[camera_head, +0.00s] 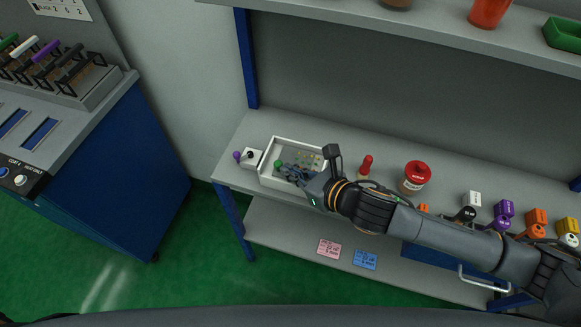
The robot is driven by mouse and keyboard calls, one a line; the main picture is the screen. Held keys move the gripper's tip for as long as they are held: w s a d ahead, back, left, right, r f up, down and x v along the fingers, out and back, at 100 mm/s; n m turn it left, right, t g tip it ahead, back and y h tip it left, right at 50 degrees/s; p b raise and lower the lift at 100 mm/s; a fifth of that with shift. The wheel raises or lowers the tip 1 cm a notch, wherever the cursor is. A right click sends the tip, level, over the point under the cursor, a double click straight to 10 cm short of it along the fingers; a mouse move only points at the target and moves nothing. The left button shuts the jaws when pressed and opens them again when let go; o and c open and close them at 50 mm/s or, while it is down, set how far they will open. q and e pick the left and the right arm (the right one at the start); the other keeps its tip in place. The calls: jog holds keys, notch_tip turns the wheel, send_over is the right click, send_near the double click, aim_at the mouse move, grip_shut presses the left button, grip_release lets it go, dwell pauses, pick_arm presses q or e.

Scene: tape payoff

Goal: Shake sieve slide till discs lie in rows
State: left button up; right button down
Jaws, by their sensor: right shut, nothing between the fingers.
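A white open tray (271,178) sits on the grey bench at the middle, with small pale discs (312,158) toward its far right part. They are too small to tell whether they lie in rows. A green knob (278,163) shows at the tray's left part. My right gripper (283,171) is over the tray beside the green knob, shut with nothing seen in it; whether it touches the knob cannot be told. The gripper and arm hide the tray's near right part. My left gripper is not in view.
A small white box with a purple knob (237,155) stands left of the tray. A red-capped jar (416,174) and a red-handled tool (366,166) stand behind my right arm. Coloured blocks (504,208) line the right. A shelf (440,38) overhangs the back.

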jog(key=shift+w+a, duration=0.15)
jog(key=shift+w+a+r+p, duration=0.1)
jog(key=shift+w+a+p, duration=0.15)
jog(key=shift+a, duration=0.3)
jog(key=shift+w+a+p, duration=0.1)
jog(key=shift+a+p, duration=0.25)
jog(key=shift+a, duration=0.2)
jog(key=shift+w+a, duration=0.15)
jog(key=shift+a, duration=0.2)
